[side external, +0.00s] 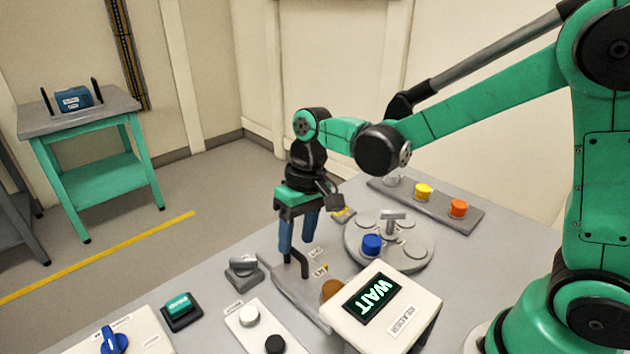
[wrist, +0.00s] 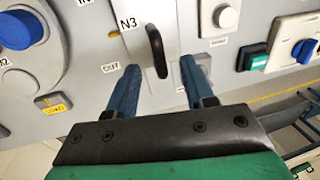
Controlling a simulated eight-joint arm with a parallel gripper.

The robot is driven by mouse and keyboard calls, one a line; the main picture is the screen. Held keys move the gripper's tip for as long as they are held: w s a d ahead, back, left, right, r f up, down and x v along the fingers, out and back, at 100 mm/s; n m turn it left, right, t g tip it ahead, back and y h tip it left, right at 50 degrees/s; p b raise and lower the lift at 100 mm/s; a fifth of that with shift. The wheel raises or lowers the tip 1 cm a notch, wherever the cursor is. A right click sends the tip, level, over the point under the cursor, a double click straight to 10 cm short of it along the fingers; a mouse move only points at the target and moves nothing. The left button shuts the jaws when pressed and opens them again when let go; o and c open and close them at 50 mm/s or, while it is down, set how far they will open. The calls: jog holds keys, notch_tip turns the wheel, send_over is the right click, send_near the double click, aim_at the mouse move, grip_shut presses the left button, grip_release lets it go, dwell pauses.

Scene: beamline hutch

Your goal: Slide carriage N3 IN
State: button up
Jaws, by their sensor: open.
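Carriage N3 shows in the wrist view as a pale slide plate with a dark upright handle (wrist: 157,52), beside the N3 label (wrist: 128,23). An OUT label (wrist: 110,68) is to the left of the handle, and an IN label (wrist: 83,2) is cut off at the top edge. My gripper (wrist: 160,66) is open, with one blue finger on each side of the handle and visible gaps between. In the side view my gripper (side external: 295,248) points down over the slide panel. The fingers partly hide the carriage there, and I cannot tell its exact position along the track.
A reader box (side external: 384,305) showing WAIT stands right of the panel. Behind it is a round turntable (side external: 410,262) with a blue cylinder (side external: 371,244). A green button (side external: 180,305), a blue knob (side external: 114,340) and a grey block (side external: 243,271) lie left of my gripper.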

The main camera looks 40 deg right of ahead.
jog(key=shift+a+f, duration=0.1)
jog(key=shift+f, duration=0.6)
grip_shut()
dwell(1.0)
